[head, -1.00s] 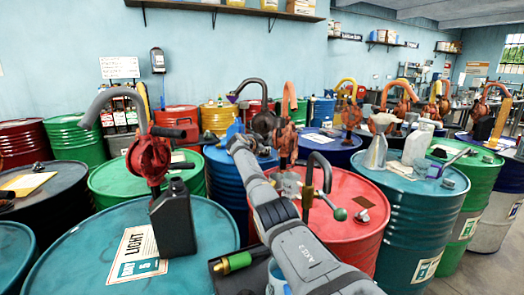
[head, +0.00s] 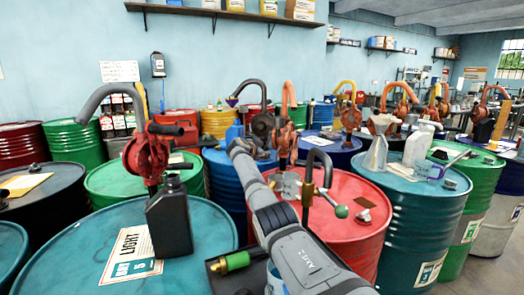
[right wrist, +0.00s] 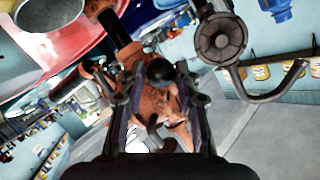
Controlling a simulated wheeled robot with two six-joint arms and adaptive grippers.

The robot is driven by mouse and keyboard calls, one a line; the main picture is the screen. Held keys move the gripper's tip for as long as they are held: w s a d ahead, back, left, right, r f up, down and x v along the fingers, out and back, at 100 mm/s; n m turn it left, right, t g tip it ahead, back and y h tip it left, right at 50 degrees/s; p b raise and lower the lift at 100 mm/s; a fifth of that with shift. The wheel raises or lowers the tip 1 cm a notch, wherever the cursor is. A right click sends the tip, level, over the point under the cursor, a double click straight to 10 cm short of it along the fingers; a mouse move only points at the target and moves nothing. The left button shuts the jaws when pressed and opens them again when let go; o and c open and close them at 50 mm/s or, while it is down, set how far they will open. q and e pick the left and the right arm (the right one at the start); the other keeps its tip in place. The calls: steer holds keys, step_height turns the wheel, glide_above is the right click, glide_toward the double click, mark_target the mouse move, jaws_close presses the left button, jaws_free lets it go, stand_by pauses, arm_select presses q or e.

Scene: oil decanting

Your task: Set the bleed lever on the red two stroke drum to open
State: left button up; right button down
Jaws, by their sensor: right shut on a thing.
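The red drum (head: 345,197) stands right of centre in the head view. An orange hand pump (head: 284,143) stands at its left side. A dark hooked pipe (head: 321,163), a brass fitting and a rod ending in a green ball (head: 340,211) are on its top. My right arm crosses in front of the drum's left edge. In the right wrist view, my right gripper (right wrist: 160,95) has its dark fingers on both sides of a dark ball-ended part (right wrist: 160,72), with the orange pump behind. My grip point is hard to make out in the head view. My left gripper is out of view.
A teal drum (head: 65,262) with a red pump and a black jug (head: 170,222) stands at the left. Another teal drum (head: 405,245) carries a funnel jug and a white container at the right. Drums crowd the back.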

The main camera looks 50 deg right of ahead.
steer(key=shift+s+f, duration=0.2)
steer(key=shift+f, duration=0.6)
steer(key=c, duration=1.2)
jaws_free()
steer(key=shift+o, duration=1.2)
steer(key=shift+d+f, duration=0.2)
steer(key=shift+d, duration=0.05)
steer(key=shift+w+d, duration=0.1)
steer(key=shift+d, duration=0.1)
steer(key=shift+a+r, duration=0.1)
steer(key=shift+r, duration=0.2)
step_height(320, 180, up, 10)
steer(key=shift+f, duration=0.1)
